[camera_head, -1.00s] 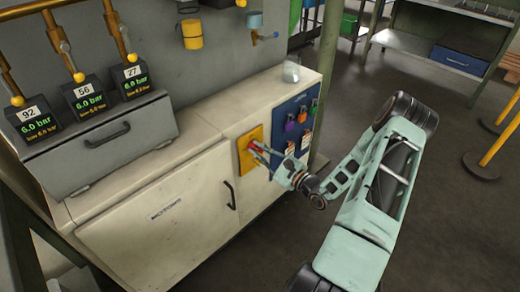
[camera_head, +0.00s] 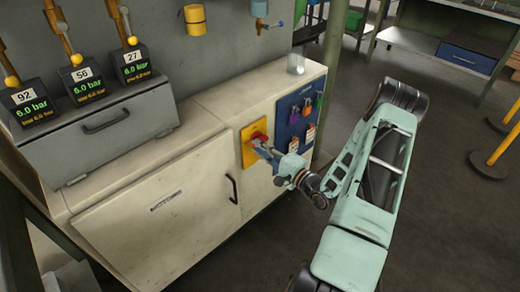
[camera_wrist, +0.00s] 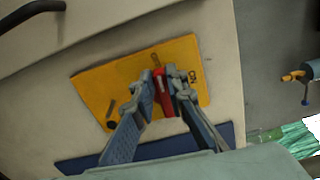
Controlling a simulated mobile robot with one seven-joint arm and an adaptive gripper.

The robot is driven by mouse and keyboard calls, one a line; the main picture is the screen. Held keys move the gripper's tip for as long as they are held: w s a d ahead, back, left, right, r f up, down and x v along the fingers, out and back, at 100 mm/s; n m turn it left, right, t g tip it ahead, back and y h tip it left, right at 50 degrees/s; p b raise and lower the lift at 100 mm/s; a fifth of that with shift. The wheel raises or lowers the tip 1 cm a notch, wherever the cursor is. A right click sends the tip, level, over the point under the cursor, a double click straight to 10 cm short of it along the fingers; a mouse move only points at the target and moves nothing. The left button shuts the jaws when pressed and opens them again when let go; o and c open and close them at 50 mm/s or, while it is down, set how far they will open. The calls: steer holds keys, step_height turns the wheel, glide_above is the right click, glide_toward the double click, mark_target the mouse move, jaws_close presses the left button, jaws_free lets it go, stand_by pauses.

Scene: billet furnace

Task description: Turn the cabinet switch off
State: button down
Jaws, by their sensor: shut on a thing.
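The cabinet switch is a red rotary handle (camera_head: 258,136) on a yellow plate (camera_head: 247,155) on the front of the cream cabinet (camera_head: 175,180). My gripper (camera_head: 262,146) is at the plate, and its fingers hide part of the handle. In the wrist view the red handle (camera_wrist: 163,92) sits between the two fingertips of my gripper (camera_wrist: 158,88), which are shut on it. The yellow plate (camera_wrist: 100,88) fills the middle of that view and bears small dark marks near the handle.
A blue board (camera_head: 292,132) with several coloured padlocks is just right of the plate. A black door handle (camera_head: 232,190) is to the left. A clear cup (camera_head: 296,64) stands on the cabinet top.

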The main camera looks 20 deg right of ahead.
steer(key=shift+f+n, duration=0.2)
steer(key=shift+n, duration=0.3)
steer(key=c, duration=1.9)
jaws_free()
steer(key=shift+c, duration=0.2)
steer(key=v, duration=1.2)
steer(key=shift+r, duration=0.15)
